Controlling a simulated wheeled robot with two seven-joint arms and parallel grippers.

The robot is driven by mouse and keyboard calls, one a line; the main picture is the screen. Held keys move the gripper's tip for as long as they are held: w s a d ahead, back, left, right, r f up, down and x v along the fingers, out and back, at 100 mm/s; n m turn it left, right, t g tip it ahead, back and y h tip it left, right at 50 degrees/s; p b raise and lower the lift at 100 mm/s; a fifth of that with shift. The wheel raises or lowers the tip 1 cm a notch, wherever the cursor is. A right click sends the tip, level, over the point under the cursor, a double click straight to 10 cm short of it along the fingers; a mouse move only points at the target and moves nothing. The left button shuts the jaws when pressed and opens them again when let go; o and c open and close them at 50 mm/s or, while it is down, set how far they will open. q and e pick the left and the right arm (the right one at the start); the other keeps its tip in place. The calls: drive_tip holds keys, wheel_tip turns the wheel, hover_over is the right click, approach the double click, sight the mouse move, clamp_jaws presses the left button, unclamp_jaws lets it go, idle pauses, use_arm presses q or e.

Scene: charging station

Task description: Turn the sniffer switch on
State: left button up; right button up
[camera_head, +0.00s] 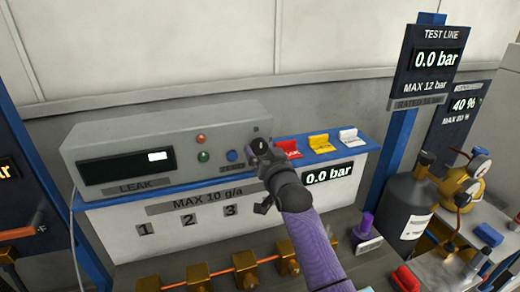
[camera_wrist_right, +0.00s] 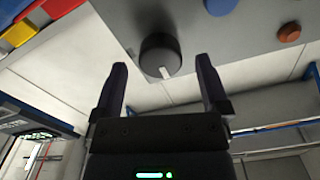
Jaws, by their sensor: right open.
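The sniffer is a grey box (camera_head: 165,145) with a dark display (camera_head: 125,166) and a LEAK label, on the back shelf. Its switch, a round black knob (camera_wrist_right: 160,56) with a white pointer mark, shows in the right wrist view. My right gripper (camera_head: 262,146) is at the right end of the sniffer's front and hides the knob in the head view. In the right wrist view the gripper (camera_wrist_right: 162,70) is open, with one finger on each side of the knob. My left gripper is not in view.
A red light (camera_head: 201,139), a green button (camera_head: 203,156) and a blue button (camera_head: 232,155) sit beside the knob. Red (camera_head: 287,149), yellow (camera_head: 321,143) and white (camera_head: 351,137) blocks stand right of the sniffer. Brass fittings (camera_head: 244,268) line the front below.

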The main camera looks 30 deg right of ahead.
drive_tip(key=shift+x, duration=1.05)
drive_tip(key=c, duration=1.3)
